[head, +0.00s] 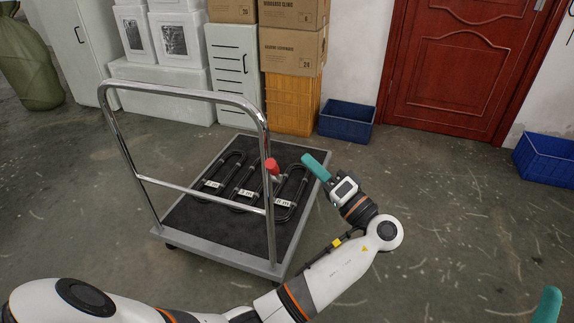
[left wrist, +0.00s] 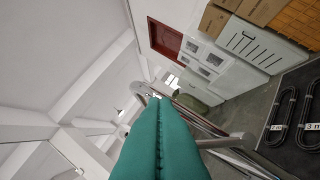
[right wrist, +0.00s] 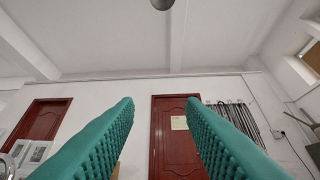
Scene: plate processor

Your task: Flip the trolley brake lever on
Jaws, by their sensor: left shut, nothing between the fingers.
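The trolley has a grey-edged deck (head: 215,252), a dark mat and a chrome push handle (head: 190,95). A red lever (head: 272,167) shows at the handle's right post. My left gripper (head: 314,166), with teal fingers, is just right of the red lever, with a small gap between them in the head view; depth is hard to judge. Its fingers (left wrist: 155,105) are pressed together and empty in the left wrist view, where the chrome handle (left wrist: 225,140) shows but the lever does not. My right gripper (right wrist: 160,110) is open and empty; only a teal fingertip (head: 548,305) shows in the head view.
Several black looped parts with white labels lie on the trolley mat. Cardboard boxes (head: 290,48), an orange crate (head: 290,102) and a white cabinet (head: 233,70) stand behind. Blue bins (head: 346,121) sit by the wall near a red door (head: 455,65).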

